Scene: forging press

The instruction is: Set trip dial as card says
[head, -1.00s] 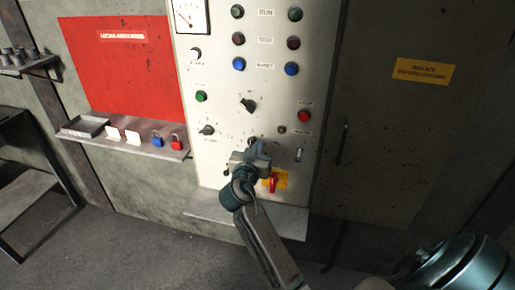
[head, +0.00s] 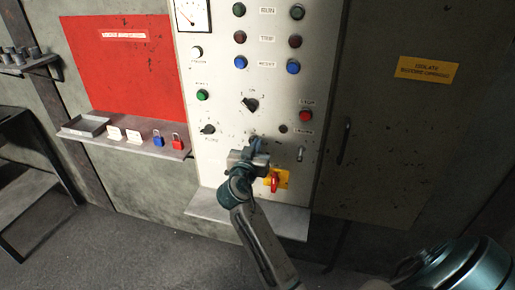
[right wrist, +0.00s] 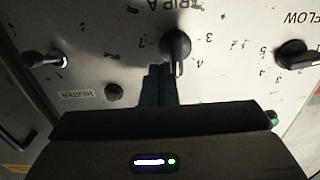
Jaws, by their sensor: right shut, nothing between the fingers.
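The trip dial (right wrist: 175,44), a black knob under upside-down lettering "TRIP A", shows in the right wrist view. Its pointer is toward the bottom of that picture, near a numeral that looks like 4. In the head view my gripper mostly hides this dial. My right gripper (head: 256,147) is in front of the lower panel, shut and empty. In the right wrist view its dark fingers (right wrist: 158,70) end just beside the knob; I cannot tell whether they touch it. My left gripper is not in view.
The flow dial (head: 208,129) is left of my gripper, another selector (head: 250,105) above. A red switch on a yellow plate (head: 274,181) is close at lower right. A ledge (head: 225,212) juts out below. Padlocks (head: 177,142) stand on the shelf (head: 100,137).

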